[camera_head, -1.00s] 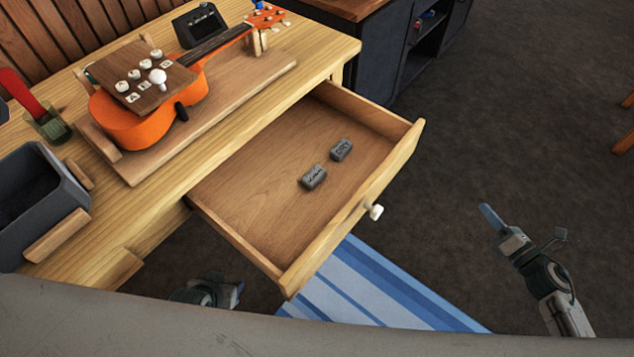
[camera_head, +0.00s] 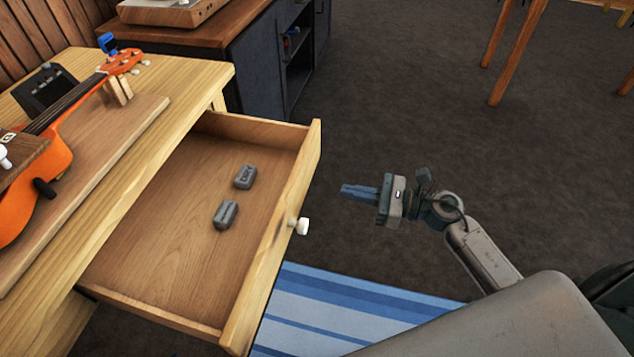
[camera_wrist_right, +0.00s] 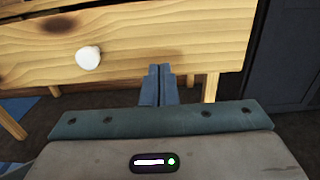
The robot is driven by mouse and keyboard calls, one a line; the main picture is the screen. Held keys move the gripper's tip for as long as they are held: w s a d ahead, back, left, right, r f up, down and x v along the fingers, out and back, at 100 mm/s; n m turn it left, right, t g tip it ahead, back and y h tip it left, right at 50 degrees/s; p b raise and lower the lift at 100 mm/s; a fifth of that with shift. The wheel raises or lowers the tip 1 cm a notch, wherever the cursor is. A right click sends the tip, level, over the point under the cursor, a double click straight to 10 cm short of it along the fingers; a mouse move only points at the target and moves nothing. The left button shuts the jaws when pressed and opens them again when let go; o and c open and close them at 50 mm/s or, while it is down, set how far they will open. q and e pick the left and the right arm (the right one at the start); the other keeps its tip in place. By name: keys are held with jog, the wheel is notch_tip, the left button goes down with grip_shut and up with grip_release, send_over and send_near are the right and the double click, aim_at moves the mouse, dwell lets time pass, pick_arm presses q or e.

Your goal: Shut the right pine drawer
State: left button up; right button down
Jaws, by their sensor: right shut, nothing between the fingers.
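The right pine drawer (camera_head: 171,245) stands pulled out from the pine workbench (camera_head: 190,75), with two small grey blocks (camera_head: 245,177) lying inside. Its front panel carries a white round knob (camera_head: 301,226). In the wrist view, the drawer front (camera_wrist_right: 180,40) fills the upper part, with the white knob (camera_wrist_right: 88,58) left of my fingers. My right gripper (camera_head: 345,190) is shut and empty, pointing at the drawer front, to the right of it in the head view. A gap shows between them there. My left gripper is not in view.
An orange ukulele (camera_head: 40,180) lies on a wooden board on the workbench. A dark cabinet (camera_head: 260,65) stands behind. A blue striped rug (camera_head: 340,305) lies on the floor below.

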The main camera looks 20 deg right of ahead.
aim_at(304, 182)
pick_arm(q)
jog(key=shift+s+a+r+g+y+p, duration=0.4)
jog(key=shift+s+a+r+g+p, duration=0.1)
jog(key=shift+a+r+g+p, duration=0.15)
pick_arm(e)
jog(key=x, duration=0.8)
jog(key=shift+w+a, duration=0.1)
jog(key=shift+w, duration=0.05)
